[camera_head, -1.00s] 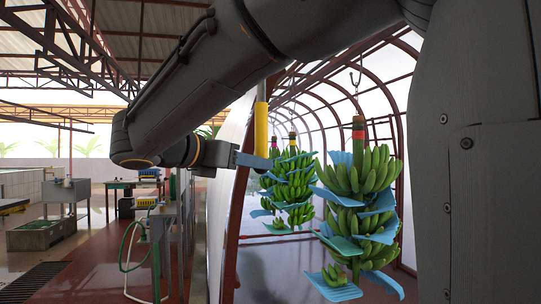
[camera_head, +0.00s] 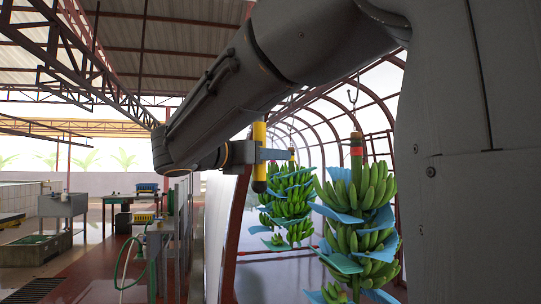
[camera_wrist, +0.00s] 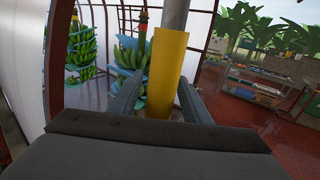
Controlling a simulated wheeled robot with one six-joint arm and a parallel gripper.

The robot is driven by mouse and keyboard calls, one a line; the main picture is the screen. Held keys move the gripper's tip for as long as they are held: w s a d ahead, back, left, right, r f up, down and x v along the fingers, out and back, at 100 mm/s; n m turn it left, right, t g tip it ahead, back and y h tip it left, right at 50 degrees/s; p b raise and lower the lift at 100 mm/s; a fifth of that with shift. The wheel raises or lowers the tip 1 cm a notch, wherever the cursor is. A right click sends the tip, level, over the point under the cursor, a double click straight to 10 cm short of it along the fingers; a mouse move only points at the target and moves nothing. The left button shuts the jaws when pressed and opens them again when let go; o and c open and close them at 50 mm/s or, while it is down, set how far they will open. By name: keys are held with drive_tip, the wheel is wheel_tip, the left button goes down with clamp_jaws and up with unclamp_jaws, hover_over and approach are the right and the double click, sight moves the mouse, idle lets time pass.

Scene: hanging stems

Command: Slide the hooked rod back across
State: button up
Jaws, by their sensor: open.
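The hooked rod shows in the head view as a yellow sleeve (camera_head: 259,134) with a dark lower end, hanging upright beside my gripper (camera_head: 272,154). In the wrist view its yellow sleeve (camera_wrist: 167,70) stands between the two fingers of my gripper (camera_wrist: 158,88), with a bare grey shaft above it. The fingers are open, one on each side of the sleeve. I cannot tell whether either touches it. The rod's hook is out of view.
A bunch of green bananas with blue sheets (camera_head: 360,215) hangs at right, near my arm. More bunches (camera_head: 288,205) hang behind the rod. A frame of red-brown arches with pale sheeting surrounds them. Tables, a sink (camera_head: 62,205) and a green hose are at left.

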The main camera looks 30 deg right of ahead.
clamp_jaws()
